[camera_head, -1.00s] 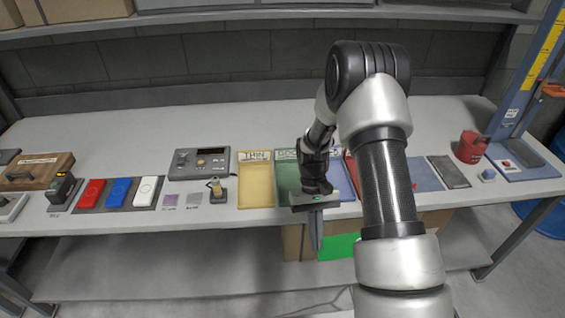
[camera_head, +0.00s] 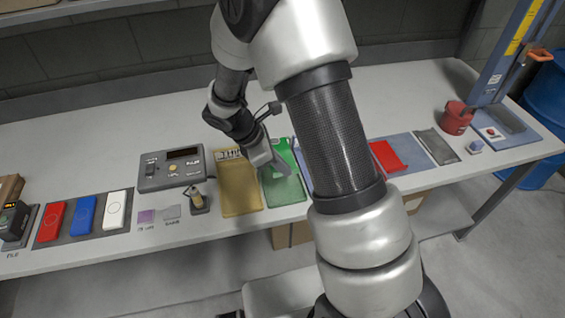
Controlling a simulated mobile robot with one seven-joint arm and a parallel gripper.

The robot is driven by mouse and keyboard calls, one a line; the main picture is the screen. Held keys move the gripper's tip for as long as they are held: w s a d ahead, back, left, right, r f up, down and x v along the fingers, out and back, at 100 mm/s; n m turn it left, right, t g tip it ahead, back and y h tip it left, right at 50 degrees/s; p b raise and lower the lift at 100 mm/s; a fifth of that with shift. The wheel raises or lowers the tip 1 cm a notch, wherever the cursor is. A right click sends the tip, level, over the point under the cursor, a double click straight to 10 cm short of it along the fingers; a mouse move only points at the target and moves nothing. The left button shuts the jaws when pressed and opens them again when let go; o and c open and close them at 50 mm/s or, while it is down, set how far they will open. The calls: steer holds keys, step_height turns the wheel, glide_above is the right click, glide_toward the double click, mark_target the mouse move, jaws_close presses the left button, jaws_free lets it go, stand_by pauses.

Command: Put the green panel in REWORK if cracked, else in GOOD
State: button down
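The bright green panel (camera_head: 283,153) shows at the far part of the green tray (camera_head: 286,191), beside my gripper's fingers. I cannot tell whether it rests in the tray or is held just above it. Its face is small and partly hidden, so no crack can be made out. My gripper (camera_head: 268,172) points down over the boundary of the yellow and green trays. Whether its fingers are shut on the panel is unclear. The green tray's label, GOOD in the earlier frame, is covered now. The REWORK label cannot be seen, and my arm hides the trays to the right.
A yellow tray (camera_head: 240,190) lies left of the green one. A control box (camera_head: 172,170) and red, blue and white blocks (camera_head: 83,214) are further left. Right of my arm are a red piece (camera_head: 388,156), a dark plate (camera_head: 437,147) and a red canister (camera_head: 456,119).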

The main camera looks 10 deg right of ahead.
step_height(320, 180, down, 9)
steer(key=b, duration=0.6)
steer(key=shift+f, duration=0.15)
steer(key=shift+f+b, duration=0.65)
steer(key=shift+b, duration=0.05)
steer(key=c, duration=1.9)
jaws_free()
steer(key=shift+r, duration=0.1)
steer(key=shift+c, duration=0.2)
steer(key=p+v, duration=0.2)
steer(key=v, duration=1.5)
steer(key=s+d+r+m+t+y+p, duration=0.2)
steer(key=s+d+r+m+y, duration=0.1)
steer(key=s+r+m, duration=0.5)
steer(key=s+d+r+m+t+y+p, duration=0.3)
steer(key=s+d+r+m, duration=0.2)
steer(key=s+r+m, duration=0.4)
step_height(320, 180, up, 4)
steer(key=shift+s+d+r+m, duration=0.1)
steer(key=shift+s+d+m, duration=0.15)
steer(key=shift+s+m, duration=0.05)
